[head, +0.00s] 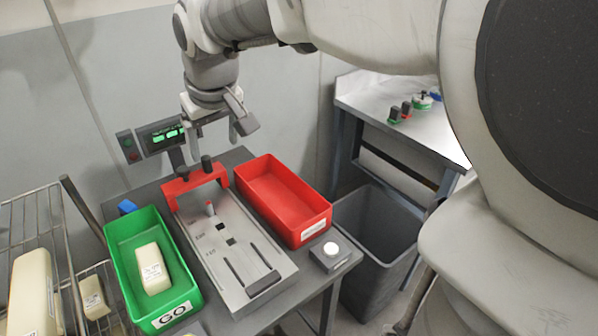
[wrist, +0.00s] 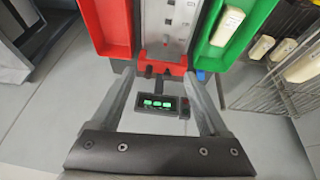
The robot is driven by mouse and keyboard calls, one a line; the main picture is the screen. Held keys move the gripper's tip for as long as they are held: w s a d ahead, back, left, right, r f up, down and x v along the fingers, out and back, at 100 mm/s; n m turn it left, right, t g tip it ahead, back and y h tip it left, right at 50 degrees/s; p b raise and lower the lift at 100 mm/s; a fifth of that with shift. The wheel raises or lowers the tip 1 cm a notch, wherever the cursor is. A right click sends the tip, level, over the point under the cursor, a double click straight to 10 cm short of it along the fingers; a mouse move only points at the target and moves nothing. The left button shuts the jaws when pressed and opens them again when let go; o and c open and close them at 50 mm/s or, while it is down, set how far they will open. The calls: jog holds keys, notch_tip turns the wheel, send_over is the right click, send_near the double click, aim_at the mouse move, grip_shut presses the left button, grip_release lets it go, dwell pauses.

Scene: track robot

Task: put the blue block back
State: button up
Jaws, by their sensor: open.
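The blue block (head: 127,206) sits on the table just behind the far end of the green bin (head: 112,247), and the bin hides part of it. In the wrist view the blue block (wrist: 201,75) is a small patch beside the green bin's end, right of the red bracket. My gripper (head: 214,142) is open and empty, in the air above the back of the fixture, up and to the right of the block. In the wrist view my gripper (wrist: 160,80) has its fingers wide apart, with the display between them.
The green bin holds a cream piece (head: 151,268). A red bin (head: 319,218) appears empty. Between them is a metal fixture (head: 205,240) with a red bracket (head: 181,187). A display (head: 160,137) stands behind. A wire rack (head: 62,225) is left; a grey bin (head: 372,275) and bench (head: 365,95) are right.

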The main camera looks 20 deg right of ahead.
jog(key=s+d+f+m, duration=0.1)
jog(key=s+d, duration=0.2)
jog(key=s, duration=0.6)
jog(key=s+d+f+m, duration=0.2)
jog(key=s+d, duration=0.2)
jog(key=s, duration=0.6)
jog(key=shift+s+d+t+h, duration=0.15)
jog(key=shift+d+t+h, duration=0.15)
jog(key=shift+t, duration=0.1)
notch_tip(320, 180, up, 2)
jog(key=shift+r+p, duration=0.15)
jog(key=shift+p, duration=1.1)
